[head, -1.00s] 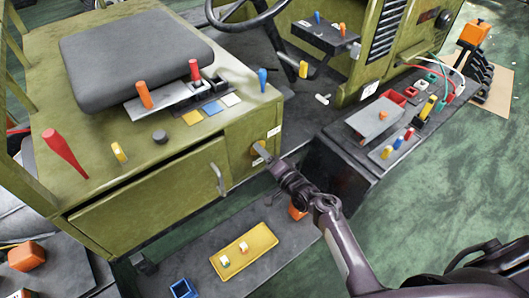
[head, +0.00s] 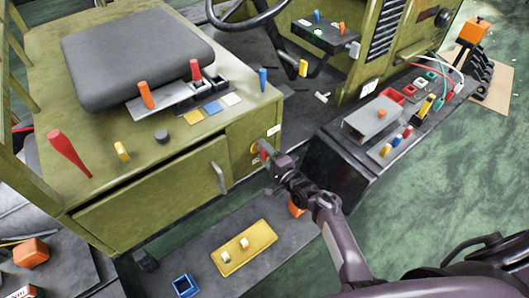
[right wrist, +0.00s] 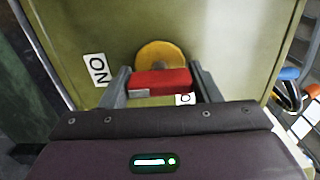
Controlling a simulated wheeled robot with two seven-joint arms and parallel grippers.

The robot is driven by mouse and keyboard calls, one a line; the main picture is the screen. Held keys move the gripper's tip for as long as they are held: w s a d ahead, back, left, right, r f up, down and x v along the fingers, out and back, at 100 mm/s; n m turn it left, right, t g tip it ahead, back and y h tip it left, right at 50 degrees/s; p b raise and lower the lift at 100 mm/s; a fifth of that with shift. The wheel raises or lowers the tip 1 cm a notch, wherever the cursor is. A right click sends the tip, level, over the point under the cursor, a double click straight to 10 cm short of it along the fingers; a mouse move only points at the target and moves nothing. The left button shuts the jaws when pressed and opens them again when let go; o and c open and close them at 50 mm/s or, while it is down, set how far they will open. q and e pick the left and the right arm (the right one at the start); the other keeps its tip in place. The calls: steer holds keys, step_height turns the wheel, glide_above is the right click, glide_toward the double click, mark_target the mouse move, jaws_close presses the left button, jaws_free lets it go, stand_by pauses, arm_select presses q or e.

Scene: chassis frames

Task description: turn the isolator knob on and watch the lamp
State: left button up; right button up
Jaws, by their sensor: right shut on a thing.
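The isolator knob is a red bar (right wrist: 160,80) on a yellow round plate (right wrist: 160,53), on the end face of the olive cabinet. In the head view its plate (head: 255,149) is partly hidden. My right gripper (right wrist: 162,86) is shut on the red bar, one finger at each end side; it also shows in the head view (head: 266,152). In the wrist view the bar lies level, with a sideways ON label (right wrist: 96,69) to its left and a partly hidden label (right wrist: 185,99) below. A small green lamp (head: 317,31) glows on the dark dash panel. My left gripper is out of view.
A black console (head: 345,165) stands close to the right of my right arm. A cabinet door handle (head: 219,178) sticks out to the left. A yellow tray (head: 262,256) and a blue box (head: 185,286) lie on the step below.

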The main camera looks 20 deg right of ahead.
steer(key=o, duration=1)
steer(key=b+v, duration=0.1)
steer(key=v, duration=0.7)
